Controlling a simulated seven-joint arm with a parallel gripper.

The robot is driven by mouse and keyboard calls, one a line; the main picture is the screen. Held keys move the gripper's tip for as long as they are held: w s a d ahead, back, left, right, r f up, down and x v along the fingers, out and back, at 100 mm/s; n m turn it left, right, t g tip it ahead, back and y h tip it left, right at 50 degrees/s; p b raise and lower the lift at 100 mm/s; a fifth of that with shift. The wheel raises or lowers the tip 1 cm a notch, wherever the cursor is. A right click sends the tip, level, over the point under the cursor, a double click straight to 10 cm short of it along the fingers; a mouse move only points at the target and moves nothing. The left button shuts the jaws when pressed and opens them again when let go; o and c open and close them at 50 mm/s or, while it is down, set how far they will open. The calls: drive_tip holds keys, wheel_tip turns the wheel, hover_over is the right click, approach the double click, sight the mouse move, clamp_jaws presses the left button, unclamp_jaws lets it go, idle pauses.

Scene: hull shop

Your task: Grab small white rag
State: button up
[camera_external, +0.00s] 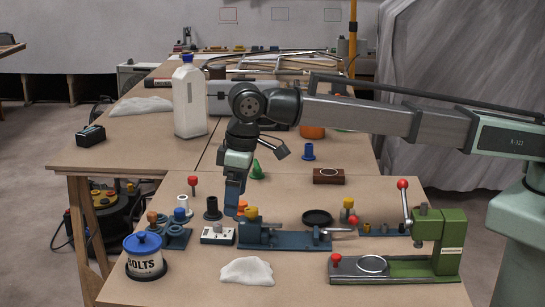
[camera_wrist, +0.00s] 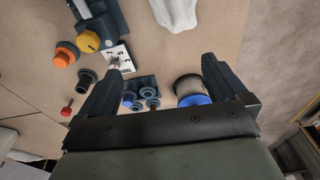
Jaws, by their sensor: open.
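A small white rag (camera_external: 247,271) lies crumpled near the front edge of the near table, right of the bolts can. It also shows at the top edge of the wrist view (camera_wrist: 175,12), partly cut off. A larger white cloth (camera_external: 142,106) lies on the far table at left. My gripper (camera_external: 233,207) points down above the near table, behind the small rag and apart from it. In the wrist view my gripper (camera_wrist: 162,72) is open, with nothing between its fingers.
A bolts can (camera_external: 146,258) with a blue lid stands left of the rag. A blue vise-like fixture (camera_external: 265,238) and a small white plate (camera_external: 217,236) lie behind it. A green press (camera_external: 440,240) stands at right. A white bottle (camera_external: 189,100) stands farther back.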

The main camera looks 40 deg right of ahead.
hover_over(250, 257)
drive_tip(key=f+h, duration=0.1)
drive_tip(key=f, duration=0.1)
drive_tip(key=shift+g, duration=0.4)
drive_tip(key=f, duration=0.7)
drive_tip(key=shift+s+d+f, duration=0.15)
drive_tip(key=shift+d, duration=0.05)
drive_tip(key=shift+a+f, duration=0.15)
drive_tip(key=shift+f, duration=1.2)
drive_tip(key=shift+a+f, duration=0.1)
drive_tip(key=shift+f, duration=1.25)
drive_tip(key=c, duration=1.1)
